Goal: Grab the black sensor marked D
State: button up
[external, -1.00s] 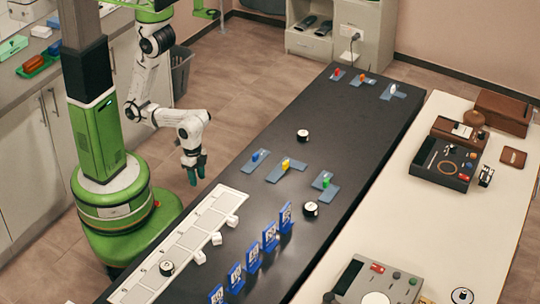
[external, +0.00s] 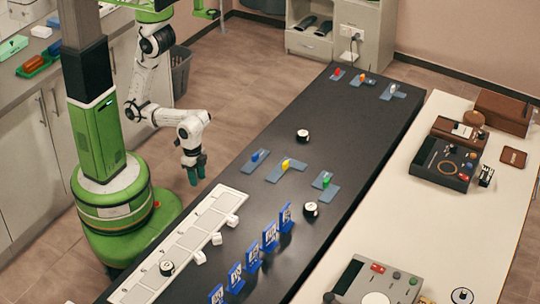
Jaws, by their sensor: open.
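Several small round black sensors with white tops are in view; I cannot read their letters, so I cannot tell which is D. One sensor (external: 302,135) stands on the far middle of the dark table (external: 345,125). Another sensor (external: 310,209) stands near the right edge, by the green-knobbed piece. A third sensor (external: 167,268) is on the white strip of panels (external: 190,237) along the left edge. My gripper (external: 196,178) is open, pointing down with green fingertips, left of the dark table, apart from all the sensors.
Blue upright marker cards (external: 270,237) stand in a row on the near part of the dark table. White blocks (external: 217,238) sit beside the strip. Grey plates with coloured knobs (external: 286,165) lie mid-table. A cream table (external: 400,220) runs along the right.

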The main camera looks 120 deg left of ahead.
jog(key=o, duration=0.8)
jog(key=shift+c, duration=0.2)
